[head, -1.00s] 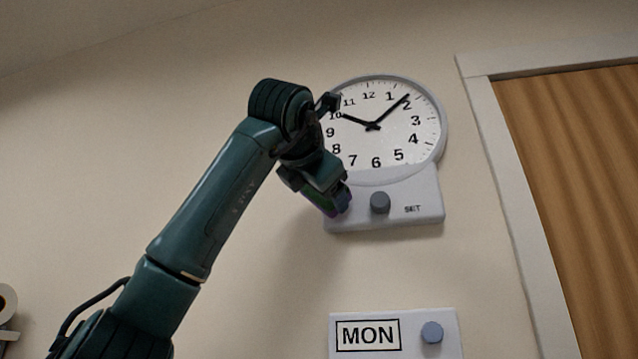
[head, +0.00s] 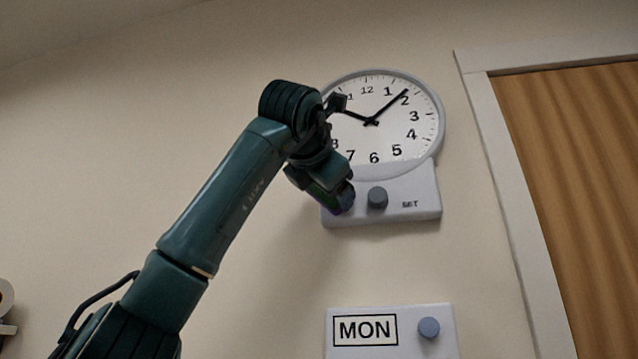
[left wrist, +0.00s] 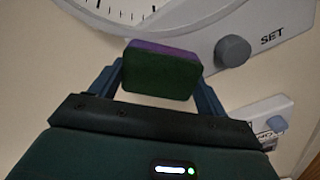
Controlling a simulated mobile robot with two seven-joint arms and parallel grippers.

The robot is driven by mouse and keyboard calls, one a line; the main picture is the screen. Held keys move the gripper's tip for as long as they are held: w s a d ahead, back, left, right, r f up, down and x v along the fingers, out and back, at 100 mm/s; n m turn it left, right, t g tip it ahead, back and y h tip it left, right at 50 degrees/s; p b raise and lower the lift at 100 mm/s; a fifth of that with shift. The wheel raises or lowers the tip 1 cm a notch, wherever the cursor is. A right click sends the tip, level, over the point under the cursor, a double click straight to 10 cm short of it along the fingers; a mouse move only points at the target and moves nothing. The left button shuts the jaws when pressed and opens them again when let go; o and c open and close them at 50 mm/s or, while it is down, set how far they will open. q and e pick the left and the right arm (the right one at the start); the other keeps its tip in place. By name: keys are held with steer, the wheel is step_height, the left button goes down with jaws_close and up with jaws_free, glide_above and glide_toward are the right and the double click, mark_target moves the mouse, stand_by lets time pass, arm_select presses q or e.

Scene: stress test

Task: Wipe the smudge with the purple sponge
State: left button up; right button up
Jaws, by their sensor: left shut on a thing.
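The purple sponge (left wrist: 160,70) has a dark green face and a purple edge. My left gripper (left wrist: 160,78) is shut on it, with one finger on each side, as the left wrist view shows. In the head view the left gripper (head: 338,198) is in front of the lower left of the wall clock, left of its grey knob. Only a small dark part of the sponge (head: 341,204) shows there. I cannot tell whether the sponge touches the clock base or wall. I see no smudge in either view. My right gripper is not in view.
A round clock (head: 400,140) with a SET base (head: 410,215) and a grey knob (head: 377,198) is on the cream wall. A MON panel (head: 390,347) with a blue-grey knob (head: 429,327) is below. A wooden door (head: 570,190) in a pale frame is at right.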

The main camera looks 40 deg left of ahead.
arm_select(q)
steer(key=shift+w+d, duration=0.35)
steer(key=shift+d, duration=0.3)
steer(key=shift+w+d, duration=0.35)
steer(key=shift+d, duration=0.25)
steer(key=shift+a, duration=0.1)
steer(key=a, duration=0.1)
steer(key=s+a, duration=0.1)
steer(key=a, duration=0.1)
steer(key=shift+s+a, duration=0.1)
steer(key=shift+s, duration=0.25)
